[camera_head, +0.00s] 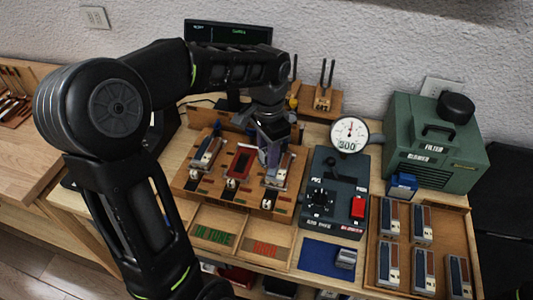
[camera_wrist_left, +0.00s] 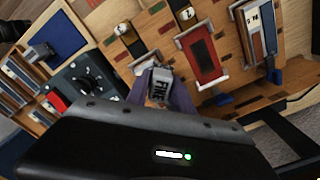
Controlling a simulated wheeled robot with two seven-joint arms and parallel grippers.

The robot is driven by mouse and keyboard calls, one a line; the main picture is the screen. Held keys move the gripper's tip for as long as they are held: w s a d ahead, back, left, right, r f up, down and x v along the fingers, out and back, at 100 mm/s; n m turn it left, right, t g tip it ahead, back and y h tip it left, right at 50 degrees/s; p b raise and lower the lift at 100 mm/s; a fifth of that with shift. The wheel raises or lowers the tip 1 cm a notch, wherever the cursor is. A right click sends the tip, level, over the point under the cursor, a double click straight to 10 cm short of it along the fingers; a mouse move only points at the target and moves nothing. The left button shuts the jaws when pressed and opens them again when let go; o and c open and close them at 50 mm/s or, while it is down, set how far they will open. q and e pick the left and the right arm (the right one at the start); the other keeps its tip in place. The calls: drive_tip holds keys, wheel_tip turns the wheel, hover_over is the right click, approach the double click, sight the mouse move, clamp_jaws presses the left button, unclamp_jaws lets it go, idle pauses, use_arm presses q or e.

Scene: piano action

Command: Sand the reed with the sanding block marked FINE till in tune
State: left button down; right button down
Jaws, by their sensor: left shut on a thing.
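On the board, a reed unit (camera_head: 207,153) sits at the left, a red-topped piece (camera_head: 240,162) at the middle, and another reed unit (camera_head: 279,172) at the right, partly hidden by the gripper. I cannot tell whether the block touches a reed. My right gripper is not in view.
A dark control box (camera_head: 335,195) with a knob, red switch and round gauge (camera_head: 350,133) stands right of the board. A green blower (camera_head: 435,145) is behind. A tray (camera_head: 408,225) holds several reed units. A grey block (camera_head: 345,258) lies on a blue mat (camera_head: 318,257). Labelled bins (camera_head: 232,222) are in front.

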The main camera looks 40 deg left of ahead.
use_arm(q)
drive_tip(key=shift+r+p, duration=1.5)
drive_tip(key=shift+r, duration=0.6)
idle(0.6)
